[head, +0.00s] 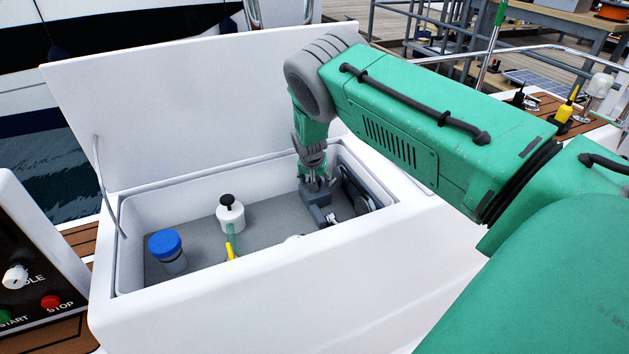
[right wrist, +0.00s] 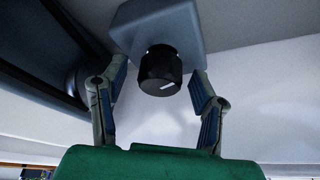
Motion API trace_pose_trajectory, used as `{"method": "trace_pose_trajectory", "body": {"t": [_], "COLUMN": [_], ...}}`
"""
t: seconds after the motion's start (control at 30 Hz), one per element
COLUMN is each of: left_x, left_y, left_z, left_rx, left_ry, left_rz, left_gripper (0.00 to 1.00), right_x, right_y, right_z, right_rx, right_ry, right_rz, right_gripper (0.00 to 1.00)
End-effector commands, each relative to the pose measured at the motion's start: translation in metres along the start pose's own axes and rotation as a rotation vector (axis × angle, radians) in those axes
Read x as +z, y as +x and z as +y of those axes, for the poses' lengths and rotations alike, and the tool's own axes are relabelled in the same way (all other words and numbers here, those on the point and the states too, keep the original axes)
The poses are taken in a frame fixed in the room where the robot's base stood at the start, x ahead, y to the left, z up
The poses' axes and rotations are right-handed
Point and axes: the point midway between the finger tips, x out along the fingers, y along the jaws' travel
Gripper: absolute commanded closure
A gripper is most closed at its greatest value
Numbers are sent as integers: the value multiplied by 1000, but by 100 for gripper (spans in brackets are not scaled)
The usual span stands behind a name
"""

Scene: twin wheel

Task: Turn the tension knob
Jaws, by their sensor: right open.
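The tension knob (right wrist: 158,76) is a black round knob with a white mark line, on the face of a grey box (right wrist: 165,25) in the right wrist view. My right gripper (right wrist: 160,82) is open, with one finger on each side of the knob and visible gaps between. In the head view my right gripper (head: 315,182) reaches down into the white locker (head: 260,268), at the grey box (head: 321,215) near its right end. The knob is not clearly visible there. My left gripper is not in view.
The locker's lid (head: 180,105) stands open behind. Inside are a blue-capped jar (head: 165,243), a white bottle with a black top (head: 230,215) and a yellow-tipped item (head: 231,251). A dark round part (head: 357,190) is close right of my gripper. The locker walls are near.

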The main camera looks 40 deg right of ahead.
Motion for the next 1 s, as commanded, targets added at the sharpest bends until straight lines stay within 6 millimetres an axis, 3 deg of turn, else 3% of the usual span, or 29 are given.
{"method": "trace_pose_trajectory", "body": {"t": [0.17, 0.5, 0.7, 1.0], "left_x": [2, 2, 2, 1], "left_y": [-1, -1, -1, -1], "left_z": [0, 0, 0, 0], "left_rx": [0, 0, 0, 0], "left_ry": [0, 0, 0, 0], "left_rz": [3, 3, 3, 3], "left_gripper": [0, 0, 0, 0], "right_x": [-1, -1, -1, 0], "right_y": [-10, -78, -108, -118], "right_z": [-1, -1, -1, 0], "right_rx": [-1, -1, -1, 0], "right_ry": [0, -1, -1, 0], "right_rz": [1, 1, -1, -2], "right_gripper": [45, 45, 45, 45]}}
